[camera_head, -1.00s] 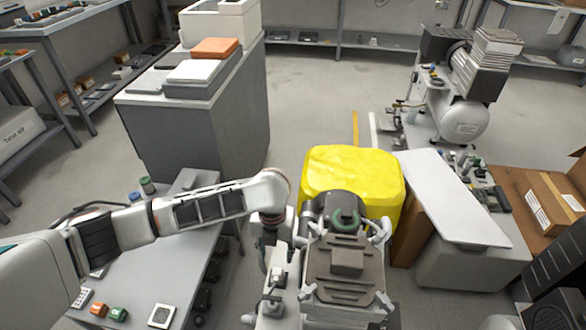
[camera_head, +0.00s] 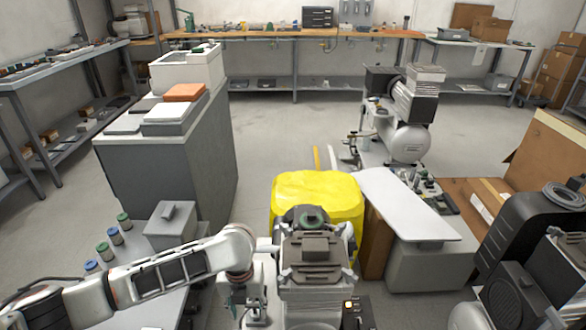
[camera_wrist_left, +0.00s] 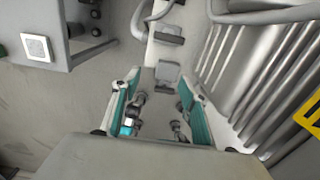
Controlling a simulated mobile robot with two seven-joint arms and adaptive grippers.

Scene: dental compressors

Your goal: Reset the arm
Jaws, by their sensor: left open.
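My left arm comes in from the left in the head view and bends down at the wrist. My left gripper (camera_head: 245,308) points down just left of a near compressor (camera_head: 312,262), low in the picture. In the left wrist view the two teal-padded fingers of the gripper (camera_wrist_left: 160,100) stand apart with nothing held between them. Ribbed metal (camera_wrist_left: 270,75) lies close to their right; I cannot tell whether they touch. My right gripper is not in view.
A yellow bag-like object (camera_head: 315,193) stands behind the near compressor. A grey cabinet (camera_head: 165,170) stands at left, a white panel (camera_head: 408,205) at right, and another compressor (camera_head: 405,125) farther back. A side table with small jars (camera_head: 113,236) lies under my left arm. Open floor (camera_head: 275,130) stretches behind.

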